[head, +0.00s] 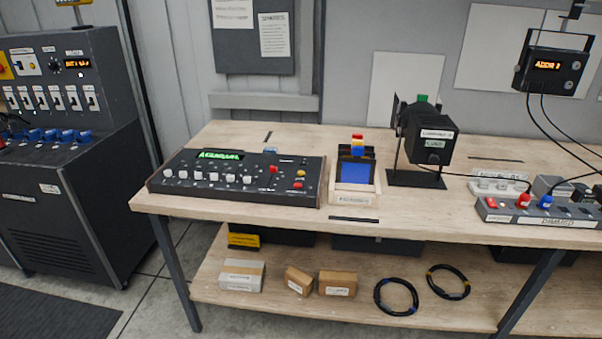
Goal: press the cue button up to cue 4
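A black control console (240,200) with wooden ends lies on the workbench, left of centre. Its green display (220,155) is lit, but its text is too small to read surely. A row of white sliders or knobs runs along its front. On its right side are a red cap (273,169), a small yellow button (300,173) and a red button (298,185). The labels beside them are too small to read, so I cannot tell which is the cue button. Neither of my grippers shows in the head view.
Right of the console stand a wooden holder (353,199) with a blue panel, a black stage lamp (428,145), and a strip (520,214) with coloured plugs and cables. A dark cabinet (60,200) stands at left. The workbench (270,222) has bare wood along its front edge.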

